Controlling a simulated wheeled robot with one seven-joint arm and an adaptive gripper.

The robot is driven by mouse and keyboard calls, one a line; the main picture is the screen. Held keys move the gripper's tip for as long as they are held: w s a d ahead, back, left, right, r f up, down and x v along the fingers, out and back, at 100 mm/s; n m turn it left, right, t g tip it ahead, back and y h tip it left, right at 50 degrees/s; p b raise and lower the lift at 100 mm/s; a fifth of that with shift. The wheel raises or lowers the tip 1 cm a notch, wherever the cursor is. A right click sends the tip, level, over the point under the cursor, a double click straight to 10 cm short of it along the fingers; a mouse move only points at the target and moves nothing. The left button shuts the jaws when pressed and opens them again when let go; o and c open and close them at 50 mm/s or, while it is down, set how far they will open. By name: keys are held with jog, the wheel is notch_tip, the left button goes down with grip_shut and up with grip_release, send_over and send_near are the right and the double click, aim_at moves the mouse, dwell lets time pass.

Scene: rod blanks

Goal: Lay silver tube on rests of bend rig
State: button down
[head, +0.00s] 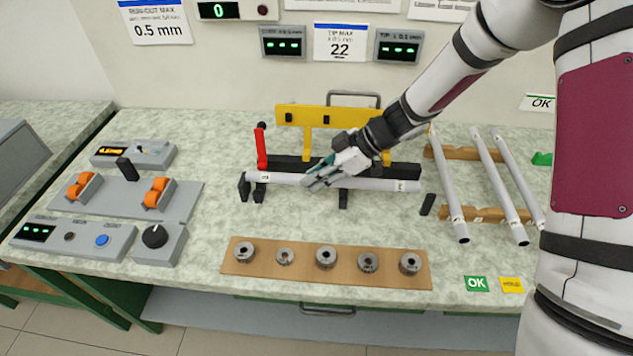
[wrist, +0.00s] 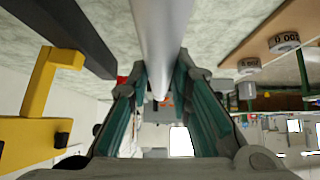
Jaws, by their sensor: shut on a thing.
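The silver tube (head: 385,184) lies level along the front of the bend rig, with small labels near both ends. My gripper (head: 318,178) is shut on the tube near its middle. In the wrist view the tube (wrist: 160,35) runs between the two fingers of my gripper (wrist: 160,85). The bend rig (head: 325,120) has a yellow upper frame, a black bar and a red lever (head: 262,148) at its left. Black rests (head: 343,200) show under the tube; I cannot tell whether the tube touches them. The wrist view also shows the rig's yellow frame (wrist: 42,85).
Several other tubes (head: 485,165) lie on a wooden rack (head: 475,215) at the right. A wooden strip (head: 305,258) with several metal rings lies in front. A roller fixture (head: 130,190) and control boxes (head: 75,238) stand at the left. Bench between rig and strip is clear.

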jog(key=shift+f, duration=1.15)
jog(key=shift+f, duration=0.1)
jog(key=c, duration=1.4)
grip_release()
jog(key=shift+f, duration=0.1)
jog(key=shift+c, duration=0.2)
